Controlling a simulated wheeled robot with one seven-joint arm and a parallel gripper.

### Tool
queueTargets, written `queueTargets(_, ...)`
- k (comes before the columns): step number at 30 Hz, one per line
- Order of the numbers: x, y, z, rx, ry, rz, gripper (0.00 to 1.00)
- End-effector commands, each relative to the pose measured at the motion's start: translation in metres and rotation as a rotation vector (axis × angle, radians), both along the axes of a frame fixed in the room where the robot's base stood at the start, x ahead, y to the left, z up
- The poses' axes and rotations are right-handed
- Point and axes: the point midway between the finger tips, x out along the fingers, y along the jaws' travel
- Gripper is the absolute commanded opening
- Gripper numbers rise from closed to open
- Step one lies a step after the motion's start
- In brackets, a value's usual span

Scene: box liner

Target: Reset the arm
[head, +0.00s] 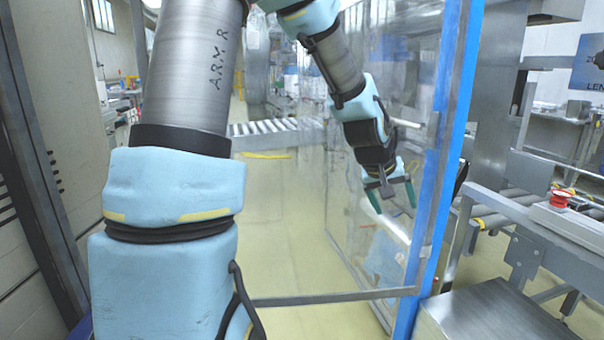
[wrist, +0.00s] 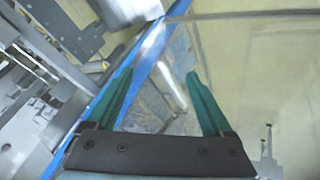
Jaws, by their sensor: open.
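My gripper (head: 392,196) hangs from my bent arm right of the middle of the head view, pointing down. Its two green fingers are spread apart with nothing between them. The wrist view shows the same open gripper (wrist: 158,85) from behind, the fingers pointing away. Beyond the fingers lie a blue-edged clear panel and the floor. From these views I cannot tell how far the fingers are from the panel.
A clear panel with a blue edge (head: 441,170) stands close to my gripper. Right of it are a metal machine frame and a red button (head: 560,197). A roller conveyor (head: 276,128) lies farther back. Yellowish floor (head: 290,220) is open in the middle.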

Motion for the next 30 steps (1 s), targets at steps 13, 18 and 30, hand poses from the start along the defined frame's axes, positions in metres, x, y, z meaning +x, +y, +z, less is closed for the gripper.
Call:
queueTargets(13, -0.079, 0.242, -0.039, 0.369, 0.187, 0.122, 0.85)
queueTargets(18, -0.114, 0.282, -0.028, 0.405, 0.258, 0.147, 0.85)
queueTargets(30, -0.112, 0.28, 0.065, 0.403, 0.255, 0.146, 0.85)
